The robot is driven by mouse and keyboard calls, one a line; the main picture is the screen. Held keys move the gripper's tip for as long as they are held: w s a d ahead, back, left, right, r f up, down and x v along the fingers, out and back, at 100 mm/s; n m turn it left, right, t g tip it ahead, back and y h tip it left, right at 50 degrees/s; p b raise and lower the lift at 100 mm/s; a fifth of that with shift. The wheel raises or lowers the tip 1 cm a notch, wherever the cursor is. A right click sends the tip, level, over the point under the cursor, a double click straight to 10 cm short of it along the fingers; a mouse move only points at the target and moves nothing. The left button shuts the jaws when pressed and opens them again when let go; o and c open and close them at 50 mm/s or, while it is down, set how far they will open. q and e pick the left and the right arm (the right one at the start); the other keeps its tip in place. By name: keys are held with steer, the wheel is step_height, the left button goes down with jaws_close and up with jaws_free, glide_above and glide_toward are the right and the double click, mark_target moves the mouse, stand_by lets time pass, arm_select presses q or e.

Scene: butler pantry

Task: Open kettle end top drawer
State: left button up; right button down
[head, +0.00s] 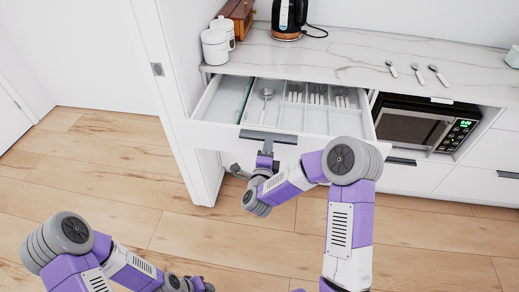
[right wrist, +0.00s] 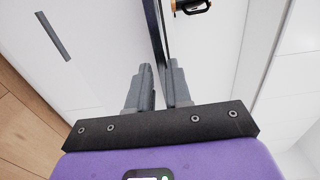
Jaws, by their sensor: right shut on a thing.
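The top drawer (head: 215,135) below the kettle (head: 287,14) stands pulled out from the counter in the head view. Its inside shows, with a divided cutlery tray holding forks and spoons. A dark bar handle (head: 285,138) runs along the top of its white front. My right gripper (head: 266,150) is at this handle and shut on it. In the right wrist view its two fingers (right wrist: 161,80) lie either side of the dark bar (right wrist: 159,30). My left arm is low at the left; its gripper is at the bottom edge and its fingers cannot be made out.
White canisters (head: 215,46) and a wooden box (head: 237,14) stand at the counter's left end. Several spoons and forks (head: 415,72) lie on the marble top. A microwave (head: 415,128) sits in a niche right of the drawer. A white door frame (head: 165,90) is close on the left.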

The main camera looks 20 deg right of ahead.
steer(key=shift+s, duration=0.1)
stand_by(0.3)
steer(key=c, duration=1)
jaws_free()
steer(key=shift+c, duration=0.2)
steer(key=v, duration=0.7)
steer(key=shift+s+a+p, duration=0.2)
steer(key=shift+p, duration=0.25)
steer(key=shift+f, duration=0.1)
